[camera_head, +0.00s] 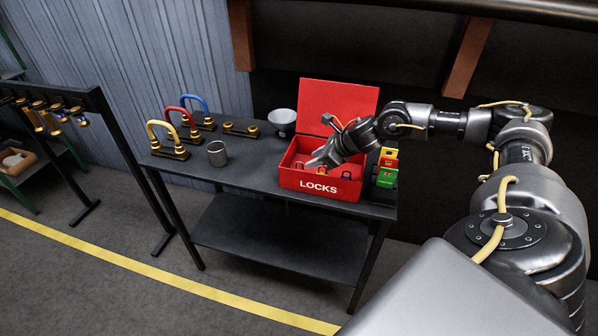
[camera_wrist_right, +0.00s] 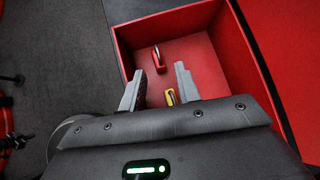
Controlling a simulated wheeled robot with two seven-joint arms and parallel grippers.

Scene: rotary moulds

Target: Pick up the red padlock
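The red padlock (camera_wrist_right: 159,60) with its pale metal shackle lies on the floor of the open red LOCKS box (camera_head: 318,187) in the right wrist view. My right gripper (camera_wrist_right: 159,82) is open, its two grey fingers inside the box's outline and apart from the red padlock, which is beyond the fingertips. A yellow padlock (camera_wrist_right: 170,97) shows between the fingers, nearer the palm, partly hidden by the gripper body. In the head view my right gripper (camera_head: 318,160) reaches down into the box; small padlocks show there, but their colours are hard to tell. My left gripper is not in view.
The box stands on a dark table (camera_head: 245,176) with its red lid (camera_head: 339,96) raised behind. Green and red blocks (camera_head: 387,168) stand to its right.

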